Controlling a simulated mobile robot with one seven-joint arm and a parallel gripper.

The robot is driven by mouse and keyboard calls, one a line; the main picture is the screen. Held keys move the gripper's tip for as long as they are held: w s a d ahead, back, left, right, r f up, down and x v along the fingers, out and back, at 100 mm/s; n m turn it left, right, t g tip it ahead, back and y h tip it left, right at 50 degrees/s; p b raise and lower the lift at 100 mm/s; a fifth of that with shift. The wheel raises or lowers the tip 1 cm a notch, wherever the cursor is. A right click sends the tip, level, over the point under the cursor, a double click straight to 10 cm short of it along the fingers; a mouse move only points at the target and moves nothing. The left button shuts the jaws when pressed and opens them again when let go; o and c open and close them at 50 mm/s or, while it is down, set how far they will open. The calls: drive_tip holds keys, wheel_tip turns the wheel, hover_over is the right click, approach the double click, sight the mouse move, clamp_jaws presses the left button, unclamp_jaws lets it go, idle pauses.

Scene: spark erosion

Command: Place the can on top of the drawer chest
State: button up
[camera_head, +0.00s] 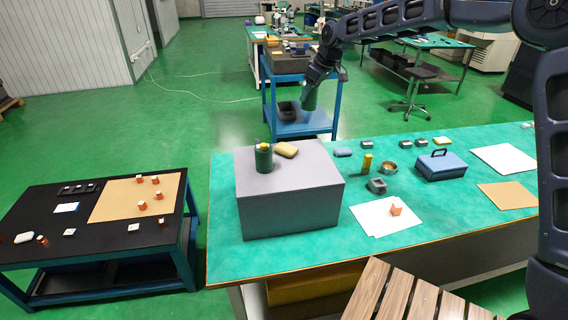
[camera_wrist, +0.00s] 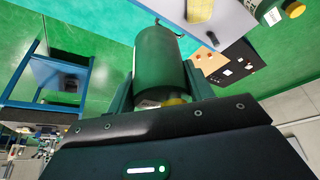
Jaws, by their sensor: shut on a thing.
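My gripper (camera_head: 310,88) is shut on a dark green can (camera_head: 309,100) and holds it in the air, past the back edge of the chest in the head view. In the wrist view the can (camera_wrist: 164,58) sits between the two fingers of my gripper (camera_wrist: 160,84), with a bit of yellow at its near end. The grey drawer chest (camera_head: 290,212) stands on the green-topped table; no drawer fronts show. Its grey top also shows in the wrist view (camera_wrist: 232,22), beyond the can and apart from it.
On the chest top stand a green bottle with a yellow cap (camera_head: 263,158) and a yellow sponge-like block (camera_head: 286,150). The chest top's right and front parts are clear. A blue cart (camera_head: 300,127) stands behind. The green-topped table (camera_head: 225,235) holds a blue toolbox (camera_head: 441,166) and small parts.

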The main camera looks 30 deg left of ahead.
drive_tip(key=s+d+r, duration=0.3)
drive_tip(key=s, duration=0.3)
drive_tip(key=s+d+r, duration=0.3)
drive_tip(key=s+d, duration=0.1)
drive_tip(key=s, duration=0.2)
drive_tip(key=f, duration=2)
drive_tip(key=shift+w, duration=0.25)
drive_tip(key=shift+f, duration=0.2)
drive_tip(key=o, duration=1.1)
drive_tip(key=shift+o, duration=0.2)
drive_tip(key=v, duration=1.2)
drive_tip(key=shift+r, duration=0.25)
drive_tip(key=shift+s+a, duration=0.1)
